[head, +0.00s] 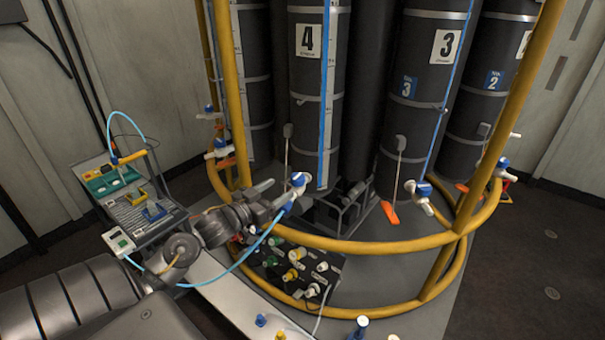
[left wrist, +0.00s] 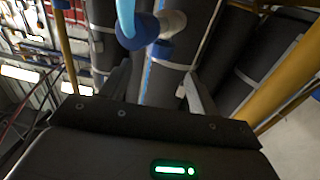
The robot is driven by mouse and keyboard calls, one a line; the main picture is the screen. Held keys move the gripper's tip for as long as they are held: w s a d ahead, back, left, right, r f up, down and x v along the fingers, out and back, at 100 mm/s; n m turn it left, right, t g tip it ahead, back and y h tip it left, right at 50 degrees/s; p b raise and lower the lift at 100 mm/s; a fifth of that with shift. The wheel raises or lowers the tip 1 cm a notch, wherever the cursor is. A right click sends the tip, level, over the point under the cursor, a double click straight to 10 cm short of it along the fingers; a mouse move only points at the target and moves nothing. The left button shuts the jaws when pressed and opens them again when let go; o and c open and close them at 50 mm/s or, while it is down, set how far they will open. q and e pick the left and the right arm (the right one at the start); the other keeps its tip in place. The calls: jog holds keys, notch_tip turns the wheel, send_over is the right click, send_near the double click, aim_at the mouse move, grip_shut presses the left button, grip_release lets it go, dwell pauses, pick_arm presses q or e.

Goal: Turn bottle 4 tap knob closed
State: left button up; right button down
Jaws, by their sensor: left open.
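Bottle 4 (head: 309,85) is a tall dark cylinder with a white "4" label and a blue tube down its front. Its tap (head: 297,181), blue and white, is at the lower end near the yellow rail. My left gripper (head: 273,192) is open, just left of the tap, with its fingers pointing towards it. In the left wrist view, a blue and white tap (left wrist: 170,22) with a light blue hose shows at the top, beyond my open fingers (left wrist: 158,82). I cannot tell whether a finger touches the tap. My right gripper is not in view.
A yellow tubular rail (head: 380,244) curves around the bottles. Bottle 3 (head: 425,95) stands to the right, with its own tap (head: 420,192). A panel of coloured fittings (head: 295,266) sits below the gripper. A tool-laden cart (head: 140,205) stands at the left.

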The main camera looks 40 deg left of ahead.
aim_at(302, 174)
pick_arm(q)
jog(key=w, duration=0.3)
jog(key=w+p, duration=0.1)
jog(key=w, duration=0.2)
jog(key=w+p, duration=0.1)
jog(key=w, duration=0.2)
jog(key=shift+w+d+r, duration=0.15)
jog(key=shift+w+d, duration=0.05)
jog(key=shift+d, duration=0.1)
jog(key=shift+w+p, duration=0.35)
jog(key=shift+w, duration=0.35)
jog(key=c, duration=1)
